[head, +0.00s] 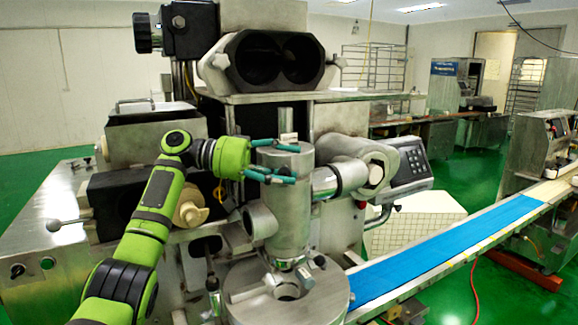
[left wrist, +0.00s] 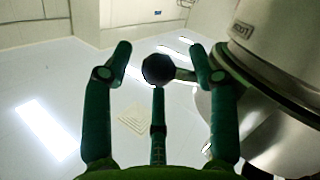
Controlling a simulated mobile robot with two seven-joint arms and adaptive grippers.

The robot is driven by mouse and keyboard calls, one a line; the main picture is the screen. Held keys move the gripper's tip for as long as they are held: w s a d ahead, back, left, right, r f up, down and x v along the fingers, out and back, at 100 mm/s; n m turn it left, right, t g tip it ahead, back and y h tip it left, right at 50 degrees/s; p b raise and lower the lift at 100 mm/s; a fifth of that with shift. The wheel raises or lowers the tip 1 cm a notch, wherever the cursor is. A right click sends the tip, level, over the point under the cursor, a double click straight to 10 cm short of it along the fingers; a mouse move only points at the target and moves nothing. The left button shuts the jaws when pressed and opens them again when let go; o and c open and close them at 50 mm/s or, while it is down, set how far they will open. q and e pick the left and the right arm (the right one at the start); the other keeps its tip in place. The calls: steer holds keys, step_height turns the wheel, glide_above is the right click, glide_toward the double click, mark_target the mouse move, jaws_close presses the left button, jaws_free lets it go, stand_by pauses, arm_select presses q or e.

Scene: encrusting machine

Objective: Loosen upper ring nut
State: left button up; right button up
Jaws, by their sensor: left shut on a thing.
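The vertical metal cylinder (head: 287,215) stands at the machine's front. A wider band at its top (head: 300,160) looks like the upper ring nut; its edge shows at the right in the left wrist view (left wrist: 285,98). A dark round knob (left wrist: 158,70) on a short rod points from the metal toward my fingers. My left gripper (head: 296,164) is at the cylinder's upper left, its teal fingers above and below. In the wrist view the fingers (left wrist: 160,48) stand around the knob, shut on it. The knob is hidden in the head view. My right gripper is not in view.
A round metal disc (head: 325,292) with short rods lies below the cylinder. The black double-barrel housing (head: 268,62) overhangs behind. A horizontal pipe (head: 325,182) and keypad (head: 408,163) are at the right. A blue conveyor belt (head: 440,250) runs right.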

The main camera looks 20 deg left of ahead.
arm_select(q)
steer(key=s+f+p+v, duration=0.1)
steer(key=v, duration=0.6)
steer(key=shift+r+p, duration=0.3)
steer(key=shift+r, duration=0.05)
steer(key=shift+s, duration=0.2)
steer(key=shift+w, duration=0.1)
